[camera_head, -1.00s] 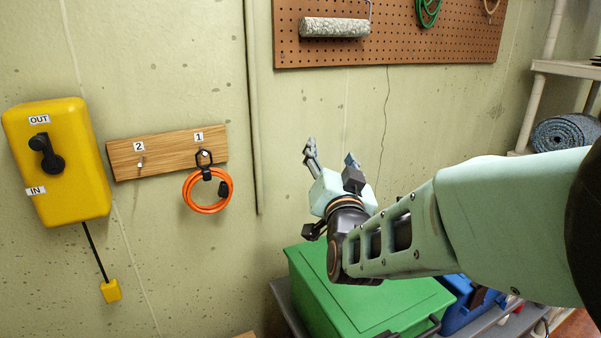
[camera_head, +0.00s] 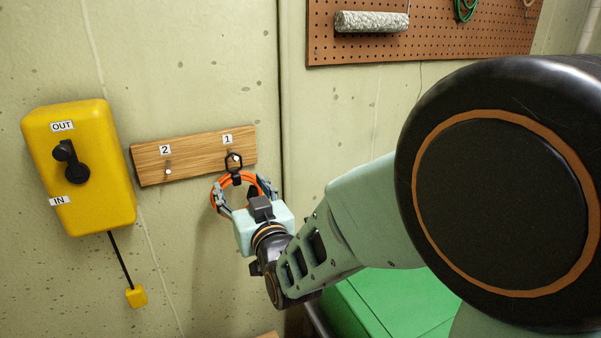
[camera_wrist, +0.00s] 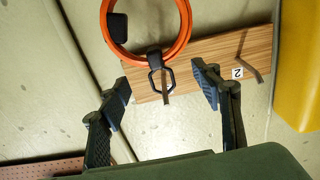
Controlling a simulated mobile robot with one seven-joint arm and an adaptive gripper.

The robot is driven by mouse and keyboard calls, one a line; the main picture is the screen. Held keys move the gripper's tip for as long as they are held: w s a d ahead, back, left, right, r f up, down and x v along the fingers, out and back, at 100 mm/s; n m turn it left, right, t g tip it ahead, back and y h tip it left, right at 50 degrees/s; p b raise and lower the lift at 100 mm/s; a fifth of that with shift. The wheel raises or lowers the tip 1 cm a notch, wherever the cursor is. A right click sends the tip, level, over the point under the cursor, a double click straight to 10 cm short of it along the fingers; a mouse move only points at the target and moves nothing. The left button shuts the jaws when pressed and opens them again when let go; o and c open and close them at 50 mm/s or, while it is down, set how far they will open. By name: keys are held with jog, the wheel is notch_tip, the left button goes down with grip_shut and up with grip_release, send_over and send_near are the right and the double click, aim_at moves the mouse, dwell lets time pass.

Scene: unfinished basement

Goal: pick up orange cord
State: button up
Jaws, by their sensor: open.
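The orange cord (camera_head: 214,193) is a coiled loop with a black strap and a black hanger ring (camera_head: 233,161). It hangs from the peg under label 1 on the wooden board (camera_head: 199,155). In the wrist view the cord (camera_wrist: 187,20) is at the top, its ring (camera_wrist: 160,82) on the peg. My gripper (camera_head: 245,190) is open in front of the cord, its fingers covering part of the loop. In the wrist view my gripper's fingertips (camera_wrist: 164,82) stand apart on either side of the ring and strap. No contact with the cord can be made out.
Peg 2 (camera_head: 168,168) is bare. A yellow box (camera_head: 90,160) marked OUT and IN is on the wall at left, with a yellow pull (camera_head: 137,296) hanging below. A green bin (camera_head: 390,303) is at lower right, a pegboard (camera_head: 430,45) above.

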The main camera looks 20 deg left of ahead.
aim_at(237, 177)
jog(key=shift+p+x, duration=1.2)
jog(key=shift+x, duration=2.25)
jog(key=shift+w+d, duration=0.1)
